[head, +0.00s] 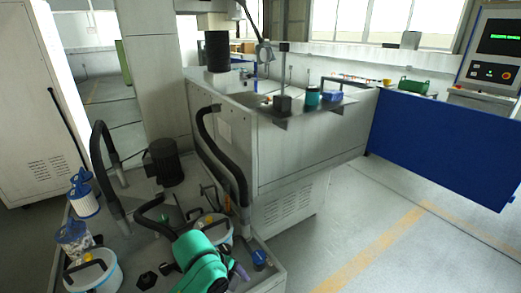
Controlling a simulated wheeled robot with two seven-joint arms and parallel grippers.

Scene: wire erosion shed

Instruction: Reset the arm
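I see no gripper of mine for certain in the head view. A rounded green body with dark parts (200,262) rises from the bottom edge, in front of the machine's lower deck. I cannot tell whether it is a link of my arm or a piece of equipment. No gripper fingertips show, and nothing is seen held.
A wire erosion machine tank (290,150) stands in the middle, a blue door panel (430,145) open at right. Black hoses (222,165), a motor (166,162), white buckets (95,275) and filters (84,200) crowd the lower left. Grey floor (400,220) is clear at lower right.

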